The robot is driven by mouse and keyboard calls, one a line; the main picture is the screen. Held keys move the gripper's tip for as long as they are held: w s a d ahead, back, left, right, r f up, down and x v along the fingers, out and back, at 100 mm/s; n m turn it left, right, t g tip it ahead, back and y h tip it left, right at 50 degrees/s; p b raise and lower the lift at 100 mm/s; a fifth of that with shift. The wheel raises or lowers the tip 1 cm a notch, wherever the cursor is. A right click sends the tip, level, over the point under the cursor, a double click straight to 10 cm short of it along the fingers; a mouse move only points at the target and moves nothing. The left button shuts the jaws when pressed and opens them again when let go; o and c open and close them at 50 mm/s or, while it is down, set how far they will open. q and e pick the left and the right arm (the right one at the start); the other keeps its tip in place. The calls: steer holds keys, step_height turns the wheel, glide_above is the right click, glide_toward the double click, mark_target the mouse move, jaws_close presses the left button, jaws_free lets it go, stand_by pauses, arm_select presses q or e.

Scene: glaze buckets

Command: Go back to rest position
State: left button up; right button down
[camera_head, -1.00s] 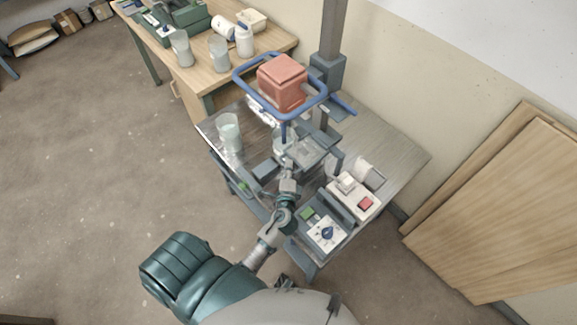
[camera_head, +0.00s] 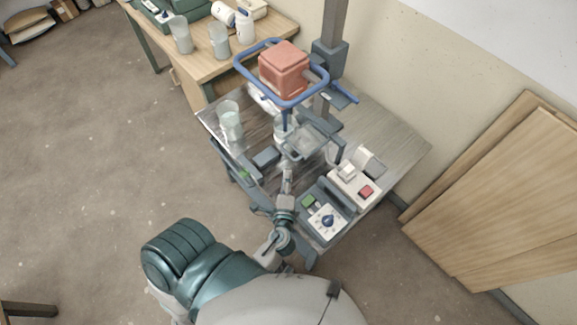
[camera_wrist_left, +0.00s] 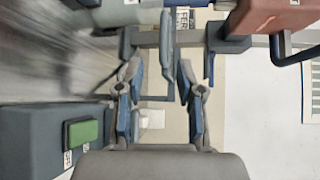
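My left gripper (camera_head: 288,175) is in front of the mixer stand, over the near edge of the metal-topped table (camera_head: 395,140). In the left wrist view my left gripper (camera_wrist_left: 158,72) has its two fingers apart, with nothing held between them. A grey bar shows beyond the fingertips, apart from them. The mixer has a red motor box (camera_head: 284,68) inside a blue ring guard (camera_head: 243,72) on a grey column (camera_head: 335,30). My right gripper is in no view.
A control box with a white dial plate (camera_head: 327,221) and a switch box with a red button (camera_head: 366,191) sit right of my left gripper. A clear beaker (camera_head: 230,120) stands at the table's left. A wooden bench (camera_head: 205,75) is behind; boards (camera_head: 500,190) lean right.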

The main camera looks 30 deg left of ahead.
arm_select(q)
steer(key=shift+v, duration=0.95)
steer(key=s+a+f+n+g+h, duration=0.2)
steer(key=s+a+f+n+g, duration=0.1)
steer(key=s+f+n+g, duration=0.5)
steer(key=s+d+f+n+g+h, duration=0.2)
steer(key=s+d+n+g+h, duration=0.15)
steer(key=s+d+h, duration=0.2)
steer(key=s+d+f+x, duration=0.1)
steer(key=s+x, duration=0.2)
steer(key=x, duration=0.8)
steer(key=s+x, duration=0.2)
steer(key=x, duration=0.9)
steer(key=s+f+g, duration=0.1)
steer(key=s+f, duration=1.2)
steer(key=f, duration=0.3)
steer(key=shift+a+h, duration=0.3)
steer(key=shift+h, duration=0.15)
